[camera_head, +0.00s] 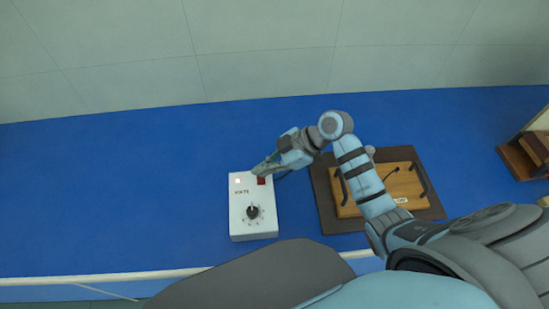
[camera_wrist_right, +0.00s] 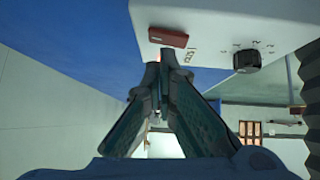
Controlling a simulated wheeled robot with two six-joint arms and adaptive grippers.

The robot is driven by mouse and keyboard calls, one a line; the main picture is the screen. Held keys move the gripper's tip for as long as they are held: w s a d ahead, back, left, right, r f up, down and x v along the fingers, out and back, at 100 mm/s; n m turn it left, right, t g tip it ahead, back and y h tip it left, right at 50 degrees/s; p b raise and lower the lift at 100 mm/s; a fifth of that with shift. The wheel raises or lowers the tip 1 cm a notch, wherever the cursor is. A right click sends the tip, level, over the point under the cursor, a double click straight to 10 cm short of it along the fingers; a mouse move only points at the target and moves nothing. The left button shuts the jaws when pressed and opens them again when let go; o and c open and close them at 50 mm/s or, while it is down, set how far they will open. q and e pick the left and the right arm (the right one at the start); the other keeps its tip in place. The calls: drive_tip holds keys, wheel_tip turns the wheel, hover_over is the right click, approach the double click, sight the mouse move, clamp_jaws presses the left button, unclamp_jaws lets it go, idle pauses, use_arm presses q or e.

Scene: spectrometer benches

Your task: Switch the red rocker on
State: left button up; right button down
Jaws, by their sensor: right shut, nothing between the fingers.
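The red rocker (camera_head: 261,181) sits at the top right of a white control box (camera_head: 240,226) on the blue bench. In the right wrist view the rocker (camera_wrist_right: 168,37) shows as a red bar on the white box face, just beyond the fingertips. My right gripper (camera_head: 256,172) is shut and empty, with its tips at the rocker's upper edge in the head view; I cannot tell whether they touch it. In the wrist view the closed fingers (camera_wrist_right: 155,70) partly cover a small red glow. A pale pinkish lamp (camera_head: 238,181) is at the box's top left. My left gripper is not in view.
A black dial (camera_head: 252,212) is on the lower part of the box. Right of it, a wooden board with black handles (camera_head: 390,187) lies on a brown mat (camera_head: 329,200), partly under my right arm. Wooden blocks (camera_head: 522,160) stand at the far right. The blue bench (camera_head: 110,190) is clear on the left.

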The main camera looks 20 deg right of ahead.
drive_tip(key=v, duration=1.1)
drive_tip(key=shift+s+d, duration=0.1)
